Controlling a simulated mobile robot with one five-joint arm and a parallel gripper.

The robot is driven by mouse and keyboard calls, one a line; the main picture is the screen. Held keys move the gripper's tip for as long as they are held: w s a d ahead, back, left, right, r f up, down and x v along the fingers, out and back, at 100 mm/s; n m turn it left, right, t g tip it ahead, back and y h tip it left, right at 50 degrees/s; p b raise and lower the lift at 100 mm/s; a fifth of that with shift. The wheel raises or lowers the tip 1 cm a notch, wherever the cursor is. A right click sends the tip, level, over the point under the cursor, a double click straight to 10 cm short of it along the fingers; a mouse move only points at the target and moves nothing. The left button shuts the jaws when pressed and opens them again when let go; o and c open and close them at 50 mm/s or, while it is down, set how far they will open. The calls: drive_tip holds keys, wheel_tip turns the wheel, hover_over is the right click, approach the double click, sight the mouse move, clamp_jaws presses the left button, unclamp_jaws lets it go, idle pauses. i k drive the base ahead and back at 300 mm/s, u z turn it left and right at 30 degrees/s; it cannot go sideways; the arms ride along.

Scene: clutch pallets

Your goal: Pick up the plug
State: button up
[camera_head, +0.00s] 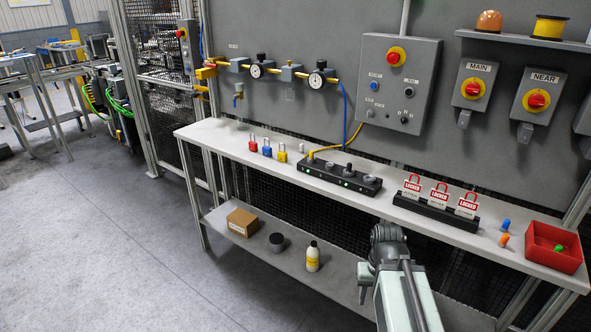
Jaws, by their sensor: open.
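No single object is clearly the plug. A black strip (339,176) with round sockets and green lights lies on the bench, and a yellow plug-like end (311,157) stands at its left end with a yellow cable. A black upright piece (348,169) stands on the strip. Small blue (506,224) and orange (504,239) plug-shaped pieces lie loose at the right. A green one (558,248) is in the red bin (540,236). My gripper (364,288) is in front of the bench, below its top, apart from all of these; its fingers are small and partly hidden.
Red, blue and yellow padlocks (267,148) stand at the bench's left. A black rack (435,212) holds red-and-white tags. A cardboard box (242,222), dark can (276,242) and bottle (312,256) are on the lower shelf. The floor (110,240) at left is clear.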

sight(505, 238)
drive_tip(key=u, duration=3.3)
drive_tip(key=k, duration=1.55)
drive_tip(key=u, duration=0.05)
